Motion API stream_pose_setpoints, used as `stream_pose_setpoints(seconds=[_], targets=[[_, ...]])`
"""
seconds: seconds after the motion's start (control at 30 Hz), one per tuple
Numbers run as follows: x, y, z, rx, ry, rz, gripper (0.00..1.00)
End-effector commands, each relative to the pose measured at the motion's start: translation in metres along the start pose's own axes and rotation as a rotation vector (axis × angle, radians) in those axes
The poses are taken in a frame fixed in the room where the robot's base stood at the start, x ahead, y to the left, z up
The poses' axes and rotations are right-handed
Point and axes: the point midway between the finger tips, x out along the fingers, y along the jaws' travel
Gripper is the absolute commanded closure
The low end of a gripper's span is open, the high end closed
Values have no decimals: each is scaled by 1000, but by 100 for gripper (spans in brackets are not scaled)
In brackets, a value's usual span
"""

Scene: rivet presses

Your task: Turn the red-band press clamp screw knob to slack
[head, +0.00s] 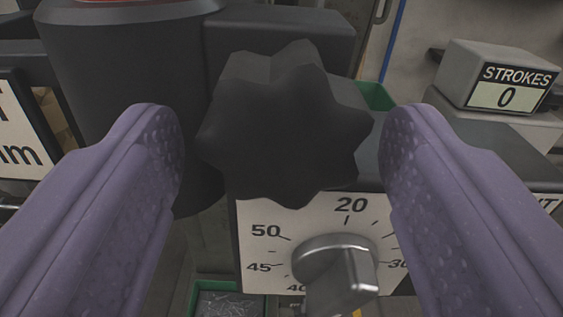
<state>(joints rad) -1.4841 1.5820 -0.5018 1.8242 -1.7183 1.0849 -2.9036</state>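A dark, star-shaped clamp screw knob (285,135) is in the middle of the head view, on the front of a dark press body (125,90). A sliver of red band (120,2) shows at the top edge above the dark cylinder. My gripper (283,150) is open, with one purple padded finger on each side of the knob. A gap shows between each finger and the knob, wider on the right of the lower part. The knob's shaft is hidden behind it.
Below the knob is a white dial plate (262,262) with a metal pointer knob (337,268) close under it. A stroke counter (498,77) reading 0 stands at the right. A green bin (228,285) is low down; another green edge (378,96) shows behind the knob.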

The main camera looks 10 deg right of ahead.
Motion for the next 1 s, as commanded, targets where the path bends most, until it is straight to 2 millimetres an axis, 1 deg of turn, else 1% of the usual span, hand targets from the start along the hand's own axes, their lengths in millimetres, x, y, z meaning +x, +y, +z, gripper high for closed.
stream_pose_setpoints(seconds=[0.27, 0.37, 0.6, 0.7, 0.83, 1.0], targets=[[-1, 0, -1, 1, 2, 0, 31], [-11, -1, -2, 1, 2, -1, 31], [-56, 0, -2, 0, 1, -2, 31], [-69, -1, -1, 1, 1, -2, 31], [-77, 0, -1, 1, 2, 0, 31], [-78, 0, 0, 1, 2, 1, 31]])
